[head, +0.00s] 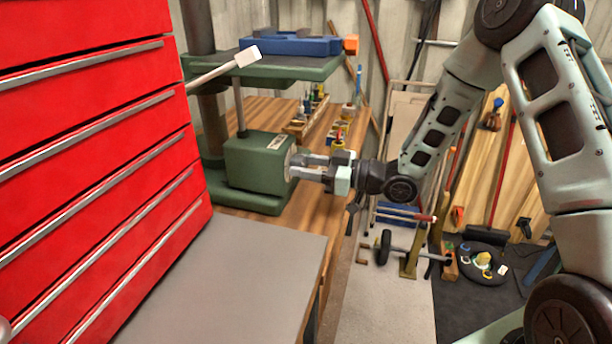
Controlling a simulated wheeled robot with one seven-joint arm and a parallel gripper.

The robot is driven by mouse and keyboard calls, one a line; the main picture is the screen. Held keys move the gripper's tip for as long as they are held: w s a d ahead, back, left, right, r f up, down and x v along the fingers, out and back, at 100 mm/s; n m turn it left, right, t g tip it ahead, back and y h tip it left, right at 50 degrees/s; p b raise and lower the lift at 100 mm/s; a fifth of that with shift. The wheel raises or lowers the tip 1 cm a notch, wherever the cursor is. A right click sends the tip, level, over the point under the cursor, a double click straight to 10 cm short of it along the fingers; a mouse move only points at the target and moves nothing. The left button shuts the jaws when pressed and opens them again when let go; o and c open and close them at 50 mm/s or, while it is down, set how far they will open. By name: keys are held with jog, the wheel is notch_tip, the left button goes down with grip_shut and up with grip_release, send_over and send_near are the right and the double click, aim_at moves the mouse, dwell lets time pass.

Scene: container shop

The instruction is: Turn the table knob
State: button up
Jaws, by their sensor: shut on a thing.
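A green drill press stands on the wooden bench, with a green box-shaped housing (258,165) low on its column. A round metal table knob (290,163) sits on the right face of this housing. My gripper (298,166) reaches in from the right, level, with its two fingers at the knob. The fingers are shut on the knob, one above the other in the picture. The fingertips partly hide the knob, so its turned angle cannot be told. The green drill press table (285,68) is above the housing.
A red drawer cabinet (90,150) fills the left. A white-tipped lever (225,68) sticks out beside it. A blue vise (290,45) lies on the press table. A grey tabletop (235,275) is in front. Small tools (310,115) stand on the wooden bench (255,113) behind.

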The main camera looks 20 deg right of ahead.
jog(key=n+b, duration=0.6)
jog(key=shift+d+f+n+b, duration=0.1)
jog(key=shift+n+b, duration=0.2)
jog(key=shift+n, duration=0.1)
dwell(0.4)
jog(key=o, duration=1)
jog(key=shift+c, duration=0.2)
jog(key=v, duration=1.7)
jog(key=shift+d, duration=0.15)
jog(key=shift+s, duration=0.1)
